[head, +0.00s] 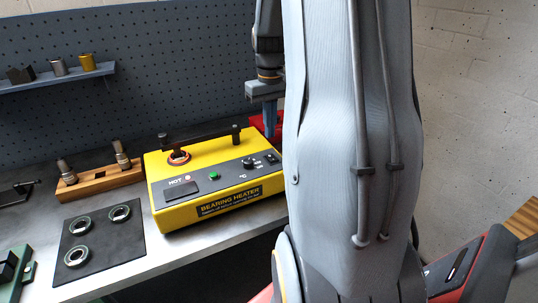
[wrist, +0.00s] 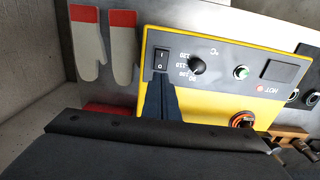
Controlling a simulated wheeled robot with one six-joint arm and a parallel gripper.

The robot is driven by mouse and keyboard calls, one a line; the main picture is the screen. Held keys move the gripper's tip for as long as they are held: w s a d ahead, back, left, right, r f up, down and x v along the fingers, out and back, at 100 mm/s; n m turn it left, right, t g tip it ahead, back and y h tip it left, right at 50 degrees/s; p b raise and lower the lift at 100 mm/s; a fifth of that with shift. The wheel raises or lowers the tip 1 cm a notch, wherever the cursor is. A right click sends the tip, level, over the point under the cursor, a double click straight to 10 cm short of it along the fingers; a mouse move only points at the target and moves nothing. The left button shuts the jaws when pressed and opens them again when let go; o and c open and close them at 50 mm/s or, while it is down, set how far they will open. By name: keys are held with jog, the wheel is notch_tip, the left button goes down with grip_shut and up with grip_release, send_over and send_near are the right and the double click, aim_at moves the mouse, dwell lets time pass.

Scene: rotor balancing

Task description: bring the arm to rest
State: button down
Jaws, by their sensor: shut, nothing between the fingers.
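My gripper (head: 270,132) hangs fingers down at the right rear of the yellow bearing heater (head: 220,207), partly hidden by my arm. Its blue fingers are together and empty. In the wrist view the shut fingers (wrist: 158,80) point toward the heater panel and end just below the black rocker switch (wrist: 161,60). I cannot tell whether they touch it. The panel also has a black knob (wrist: 197,65), a green light (wrist: 240,72) and a dark display (wrist: 279,71).
Two pale gloves with red ends (wrist: 90,45) lie beside the heater. A dark mat (head: 103,257) with three bearing rings and a wooden block (head: 100,183) holding metal pieces are at left. A pegboard (head: 150,50) with a small shelf (head: 50,80) stands behind the bench.

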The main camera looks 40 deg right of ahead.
jog(key=shift+n+t, duration=0.3)
jog(key=shift+n, duration=0.4)
jog(key=a+f, duration=0.1)
jog(key=a, duration=0.4)
jog(key=s+a+f+b, duration=0.1)
jog(key=a, duration=0.5)
jog(key=a+f, duration=0.2)
jog(key=a, duration=0.3)
jog(key=shift+s+a+b, duration=0.3)
jog(key=shift+s, duration=0.1)
jog(key=s+a+f, duration=0.2)
jog(key=s+a, duration=0.1)
jog(key=a, duration=0.3)
jog(key=s+a+f+n+b, duration=0.1)
jog(key=s+a+f, duration=0.1)
jog(key=s+a, duration=0.2)
jog(key=shift+s+a+t, duration=0.25)
jog(key=shift+a+t, duration=0.15)
jog(key=shift+a, duration=0.45)
jog(key=c, duration=2.5)
grip_release()
